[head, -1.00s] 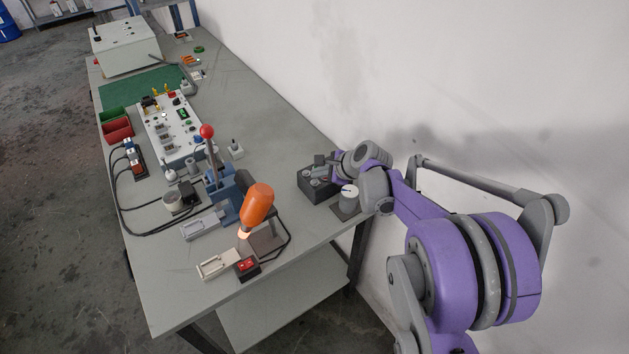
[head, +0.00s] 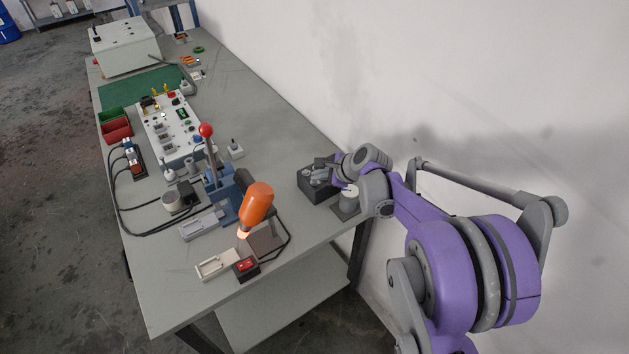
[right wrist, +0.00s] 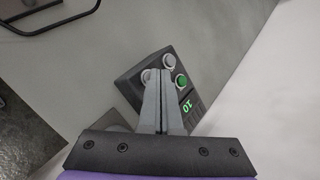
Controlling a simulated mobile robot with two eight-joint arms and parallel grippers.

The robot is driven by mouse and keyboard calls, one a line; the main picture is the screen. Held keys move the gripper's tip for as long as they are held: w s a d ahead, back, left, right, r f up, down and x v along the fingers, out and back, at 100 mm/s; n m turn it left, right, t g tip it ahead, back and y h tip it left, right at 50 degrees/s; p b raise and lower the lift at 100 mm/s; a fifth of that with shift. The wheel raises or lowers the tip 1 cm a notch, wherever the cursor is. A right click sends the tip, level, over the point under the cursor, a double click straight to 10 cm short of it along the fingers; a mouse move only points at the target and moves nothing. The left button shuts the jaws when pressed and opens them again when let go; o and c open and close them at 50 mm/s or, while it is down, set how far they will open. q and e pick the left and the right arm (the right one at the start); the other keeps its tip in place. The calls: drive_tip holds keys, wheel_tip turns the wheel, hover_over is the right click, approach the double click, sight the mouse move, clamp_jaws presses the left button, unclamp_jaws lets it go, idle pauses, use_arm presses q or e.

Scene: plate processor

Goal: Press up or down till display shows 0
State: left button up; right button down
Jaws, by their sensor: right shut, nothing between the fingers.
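A dark control box (head: 314,187) sits near the right edge of the bench. In the right wrist view the box (right wrist: 135,87) has a green button (right wrist: 181,80), a pale button (right wrist: 168,61) and another pale button (right wrist: 147,75) partly behind the fingers. Its small display (right wrist: 187,104) shows green digits, seen turned, that look like 10. My right gripper (head: 322,167) is over the box. Its fingers (right wrist: 166,73) are shut and empty, with the tips among the buttons. I cannot tell whether they touch one. My left gripper is not in view.
An orange-topped device (head: 257,203) and a red-knobbed lever press (head: 207,131) stand to the left. The wall is close on the right.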

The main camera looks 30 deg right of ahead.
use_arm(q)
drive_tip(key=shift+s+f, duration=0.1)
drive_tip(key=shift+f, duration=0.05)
use_arm(e)
drive_tip(key=shift+f, duration=0.2)
drive_tip(key=shift+r, duration=0.15)
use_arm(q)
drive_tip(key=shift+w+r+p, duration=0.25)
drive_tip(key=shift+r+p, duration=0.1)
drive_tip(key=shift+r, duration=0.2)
use_arm(e)
drive_tip(key=shift+r, duration=0.7)
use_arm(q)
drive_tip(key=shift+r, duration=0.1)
use_arm(e)
drive_tip(key=shift+r, duration=0.1)
use_arm(q)
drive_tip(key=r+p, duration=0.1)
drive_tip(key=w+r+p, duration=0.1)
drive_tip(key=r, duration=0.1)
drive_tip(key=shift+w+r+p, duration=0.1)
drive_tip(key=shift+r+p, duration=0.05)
drive_tip(key=shift+p, duration=0.15)
use_arm(e)
wheel_tip(320, 180, up, 5)
drive_tip(key=shift+f, duration=0.1)
